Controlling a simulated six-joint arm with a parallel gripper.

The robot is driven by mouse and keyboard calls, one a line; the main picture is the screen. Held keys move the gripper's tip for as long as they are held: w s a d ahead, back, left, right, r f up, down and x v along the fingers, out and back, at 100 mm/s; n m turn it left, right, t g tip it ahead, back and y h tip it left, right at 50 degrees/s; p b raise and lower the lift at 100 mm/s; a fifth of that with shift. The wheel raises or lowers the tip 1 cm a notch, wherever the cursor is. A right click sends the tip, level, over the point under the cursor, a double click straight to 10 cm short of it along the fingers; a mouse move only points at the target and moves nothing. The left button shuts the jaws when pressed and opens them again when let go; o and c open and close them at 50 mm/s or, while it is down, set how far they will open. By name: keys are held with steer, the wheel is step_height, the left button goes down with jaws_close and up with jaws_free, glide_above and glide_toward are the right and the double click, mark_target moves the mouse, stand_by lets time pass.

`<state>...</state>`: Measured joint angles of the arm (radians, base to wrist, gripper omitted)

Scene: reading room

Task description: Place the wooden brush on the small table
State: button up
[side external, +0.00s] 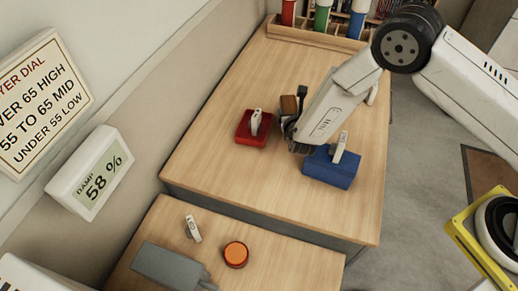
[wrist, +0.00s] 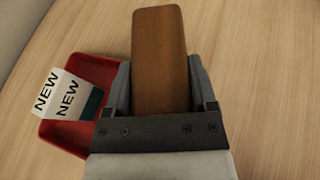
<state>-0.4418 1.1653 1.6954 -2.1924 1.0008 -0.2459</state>
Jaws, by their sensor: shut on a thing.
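The wooden brush (wrist: 158,58) is a brown block with rounded corners. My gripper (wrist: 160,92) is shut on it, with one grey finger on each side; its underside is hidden. In the side view the brush (side external: 288,104) is small and partly covered by my gripper (side external: 291,120). It is over the large wooden table (side external: 225,180), between the red and blue holders; I cannot tell its height. A smaller wooden table (side external: 290,262) adjoins the near edge of the large one.
A red holder (side external: 245,137) with a "NEW" card and a blue holder (side external: 319,171) flank my gripper. The smaller table bears an orange disc (side external: 236,254), a white tag (side external: 193,228) and a grey device (side external: 168,264). Coloured containers (side external: 322,18) stand behind. A wall display (side external: 98,176) reads 58%.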

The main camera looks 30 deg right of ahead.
mark_target(294, 108)
steer(key=shift+f, duration=0.65)
steer(key=shift+f, duration=0.1)
steer(key=o, duration=1.3)
steer(key=shift+s+a+r, duration=0.25)
steer(key=shift+s+r, duration=0.1)
steer(key=shift+s, duration=0.15)
steer(key=shift+v, duration=1)
step_height(294, 108, up, 5)
steer(key=shift+w, duration=0.1)
steer(key=shift+r, duration=0.95)
